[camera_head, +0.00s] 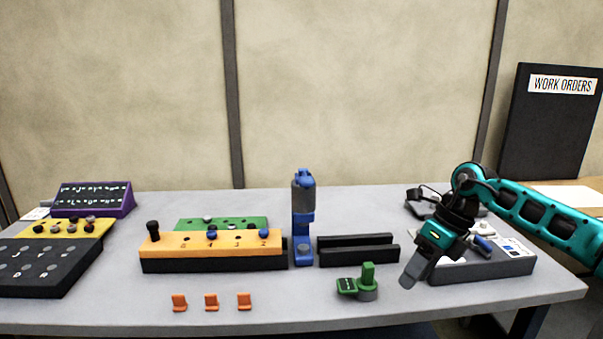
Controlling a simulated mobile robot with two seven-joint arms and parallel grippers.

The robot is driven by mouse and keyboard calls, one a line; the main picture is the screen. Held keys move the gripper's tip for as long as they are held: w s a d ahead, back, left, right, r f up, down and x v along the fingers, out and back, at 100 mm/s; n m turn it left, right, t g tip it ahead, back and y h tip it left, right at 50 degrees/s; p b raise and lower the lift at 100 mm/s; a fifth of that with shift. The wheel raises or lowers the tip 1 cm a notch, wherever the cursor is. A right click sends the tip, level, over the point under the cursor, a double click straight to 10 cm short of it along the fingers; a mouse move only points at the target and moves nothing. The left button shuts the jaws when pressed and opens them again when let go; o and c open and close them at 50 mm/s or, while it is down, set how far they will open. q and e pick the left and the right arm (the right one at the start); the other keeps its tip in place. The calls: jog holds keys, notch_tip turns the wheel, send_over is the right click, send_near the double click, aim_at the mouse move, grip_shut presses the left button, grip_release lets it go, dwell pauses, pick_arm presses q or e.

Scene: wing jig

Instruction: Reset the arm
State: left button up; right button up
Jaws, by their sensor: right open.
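My right arm (545,215) is teal and black and reaches in from the right edge. My right gripper (410,275) hangs over the right part of the table, tilted down and to the left. Its fingers overlap in this view, it is open and I see nothing held in it. It is in front of a grey tray (490,268) and to the right of a green block-shaped piece (368,280). My left gripper is not in view.
An orange block with holes (215,250), a blue upright tool (303,220) and black rails (357,250) stand mid-table. Orange clips (211,302) lie in front. A purple panel (92,199) and a black board (45,268) are at left. Bare table (300,310) shows along the front.

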jog(key=s+a+f+m+t+y, duration=0.2)
jog(key=s+a+m+t+y, duration=0.4)
jog(key=a, duration=0.5)
jog(key=s+a+f+m+t+y, duration=0.15)
jog(key=s+a+m+y, duration=0.25)
jog(key=a+m+y, duration=0.55)
jog(key=s+d+f+m+t+h, duration=0.4)
jog(key=d+f+m+t+h, duration=0.65)
jog(key=m, duration=0.75)
jog(key=s+d+f+m+g+h, duration=0.6)
jog(key=s+f+m+g+h, duration=0.1)
jog(key=s+f, duration=0.3)
jog(key=shift+s+f+m+h, duration=0.35)
jog(key=shift+s+m, duration=0.3)
jog(key=shift+s, duration=0.25)
